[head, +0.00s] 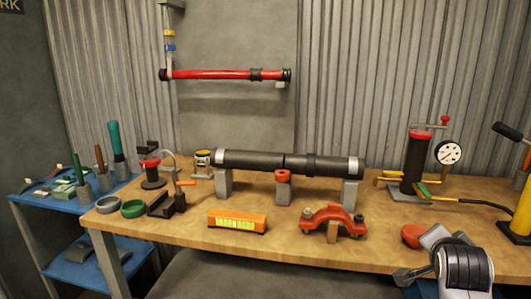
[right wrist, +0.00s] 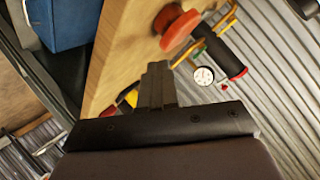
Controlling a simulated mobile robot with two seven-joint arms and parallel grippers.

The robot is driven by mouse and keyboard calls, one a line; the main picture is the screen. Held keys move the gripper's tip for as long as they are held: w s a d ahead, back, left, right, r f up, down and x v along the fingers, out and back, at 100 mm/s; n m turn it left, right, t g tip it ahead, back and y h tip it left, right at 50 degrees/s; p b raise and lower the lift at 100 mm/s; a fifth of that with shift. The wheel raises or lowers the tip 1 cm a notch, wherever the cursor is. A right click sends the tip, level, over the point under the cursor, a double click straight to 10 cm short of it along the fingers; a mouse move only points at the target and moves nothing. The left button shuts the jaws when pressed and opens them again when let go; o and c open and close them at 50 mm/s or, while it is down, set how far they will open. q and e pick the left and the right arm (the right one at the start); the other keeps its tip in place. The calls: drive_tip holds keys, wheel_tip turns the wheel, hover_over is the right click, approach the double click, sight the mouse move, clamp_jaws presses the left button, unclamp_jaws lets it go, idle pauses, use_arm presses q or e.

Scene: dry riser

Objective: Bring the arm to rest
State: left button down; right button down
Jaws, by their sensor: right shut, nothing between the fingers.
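My right arm (head: 465,265) comes in at the lower right of the head view, in front of the workbench's front edge. In the right wrist view my right gripper (right wrist: 157,75) has its fingers together with nothing between them. It is apart from the things on the bench. My left gripper is not in view.
The wooden workbench (head: 290,237) bears a black pipe (head: 250,160) on supports, an orange level (head: 237,221), a red clamp (head: 333,218) and a pump with a gauge (head: 448,152). A red pipe (head: 220,74) hangs on the wall. A blue trolley (head: 62,203) stands left.

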drive_tip(key=s+a+f+n+g+y, duration=0.35)
drive_tip(key=s+a+f+n, duration=0.55)
drive_tip(key=s+f, duration=0.45)
drive_tip(key=s+a+f+n+g+y, duration=0.2)
drive_tip(key=s+a+f+n, duration=0.15)
drive_tip(key=s, duration=0.45)
drive_tip(key=s+a+f+n+g+y, duration=0.25)
drive_tip(key=s+a+n, duration=0.2)
drive_tip(key=s, duration=0.25)
drive_tip(key=w+a+f+t+y+p, duration=0.1)
drive_tip(key=w+a+f+t+p, duration=0.2)
drive_tip(key=w+t+p, duration=0.2)
drive_tip(key=w+t, duration=0.1)
drive_tip(key=t, duration=0.2)
drive_tip(key=shift+w+f, duration=0.25)
drive_tip(key=shift+f, duration=0.15)
drive_tip(key=shift+d, duration=0.15)
